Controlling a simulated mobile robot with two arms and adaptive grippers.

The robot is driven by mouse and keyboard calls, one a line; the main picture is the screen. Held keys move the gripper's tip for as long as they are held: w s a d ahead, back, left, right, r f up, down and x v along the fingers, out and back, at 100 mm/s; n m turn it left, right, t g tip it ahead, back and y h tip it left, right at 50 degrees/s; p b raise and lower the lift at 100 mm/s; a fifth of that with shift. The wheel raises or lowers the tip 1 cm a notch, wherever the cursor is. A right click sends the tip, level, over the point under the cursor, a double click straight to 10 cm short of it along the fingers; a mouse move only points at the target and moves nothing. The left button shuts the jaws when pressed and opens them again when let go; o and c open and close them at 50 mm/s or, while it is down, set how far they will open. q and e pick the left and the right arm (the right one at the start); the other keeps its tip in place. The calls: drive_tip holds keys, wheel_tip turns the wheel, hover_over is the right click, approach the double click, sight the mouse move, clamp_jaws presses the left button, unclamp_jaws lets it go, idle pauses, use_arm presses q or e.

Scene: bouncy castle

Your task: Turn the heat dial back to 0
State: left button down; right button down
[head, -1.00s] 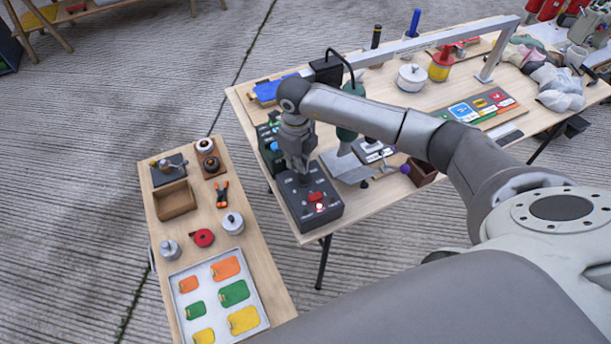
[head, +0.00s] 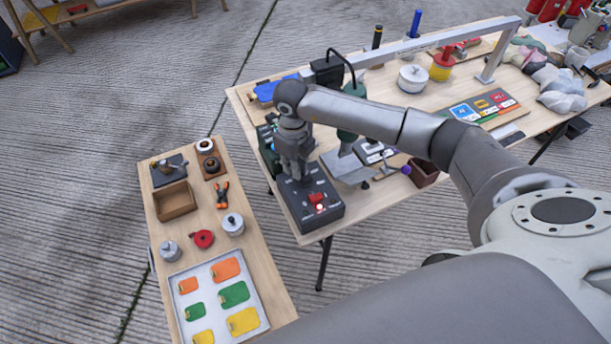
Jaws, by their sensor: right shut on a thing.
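A dark control box (head: 322,212) sits at the near left corner of the large wooden table, with a red switch and a glowing red light (head: 320,208) on its near end. My right gripper (head: 296,178) points down onto the far part of the box top. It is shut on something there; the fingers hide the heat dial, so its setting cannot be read. My left gripper does not show in the head view.
A green tool on a stand (head: 347,133) and a grey plate (head: 350,168) are just right of the gripper. A lower side table (head: 200,240) on the left holds a tray (head: 262,300) with coloured tags, a wooden box (head: 175,200) and small tools.

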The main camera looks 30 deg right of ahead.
drive_tip(key=shift+s+a+f, duration=0.35)
drive_tip(key=shift+a+f, duration=0.25)
drive_tip(key=shift+a, duration=0.05)
drive_tip(key=shift+w+a+r, duration=0.1)
drive_tip(key=shift+w+r, duration=0.05)
drive_tip(key=shift+r, duration=0.4)
drive_tip(key=r+p, duration=0.2)
drive_tip(key=r, duration=0.1)
drive_tip(key=r+p, duration=0.1)
drive_tip(key=shift+w+r, duration=0.2)
drive_tip(key=shift+w, duration=0.1)
drive_tip(key=shift+d+r, duration=0.2)
drive_tip(key=shift+r, duration=0.2)
drive_tip(key=shift+p, duration=0.3)
